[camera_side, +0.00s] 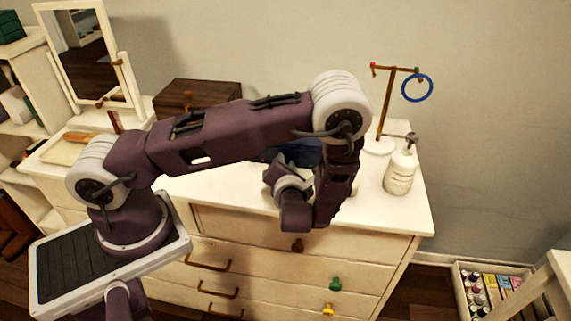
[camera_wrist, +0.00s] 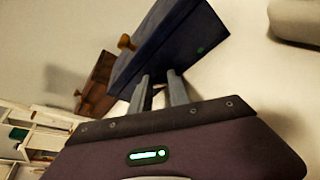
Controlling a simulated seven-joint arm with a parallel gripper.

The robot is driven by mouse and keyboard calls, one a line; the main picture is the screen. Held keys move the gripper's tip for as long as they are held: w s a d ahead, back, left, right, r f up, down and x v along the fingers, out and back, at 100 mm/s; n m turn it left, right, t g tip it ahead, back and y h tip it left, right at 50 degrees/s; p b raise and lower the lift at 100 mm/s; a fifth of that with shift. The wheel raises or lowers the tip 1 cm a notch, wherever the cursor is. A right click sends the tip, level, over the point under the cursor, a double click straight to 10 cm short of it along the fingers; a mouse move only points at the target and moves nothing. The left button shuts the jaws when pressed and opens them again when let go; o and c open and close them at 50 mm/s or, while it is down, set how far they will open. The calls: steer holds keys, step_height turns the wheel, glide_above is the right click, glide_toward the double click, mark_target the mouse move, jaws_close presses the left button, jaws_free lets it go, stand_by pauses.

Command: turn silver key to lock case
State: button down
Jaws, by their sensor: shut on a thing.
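The dark blue case (camera_wrist: 172,38) fills the upper middle of the wrist view, with an orange-brown knob at its left edge and a small green mark on its face. In the side view the case (camera_side: 298,152) shows only partly behind my arm. My gripper (camera_wrist: 158,76) has its two grey fingertips right at the near face of the case. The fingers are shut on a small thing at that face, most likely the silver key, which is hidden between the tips. In the side view my fingertips are hidden behind the wrist.
A brown wooden box (camera_side: 200,95) stands at the back of the white dresser (camera_side: 405,215). A white pump bottle (camera_side: 400,172) and a stand (camera_side: 385,110) with a blue ring (camera_side: 417,88) are at the right. A mirror (camera_side: 85,45) stands at the left.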

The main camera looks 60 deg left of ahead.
steer(key=n+t+h, duration=0.1)
steer(key=n, duration=0.1)
steer(key=shift+s+n, duration=0.1)
steer(key=shift+n, duration=0.2)
steer(key=shift+a+n+t+h, duration=0.1)
steer(key=shift+n+t+h, duration=0.5)
steer(key=shift+n+h, duration=0.4)
steer(key=shift+n, duration=0.3)
steer(key=c, duration=1.5)
jaws_free()
steer(key=shift+s+r, duration=0.1)
steer(key=v, duration=0.7)
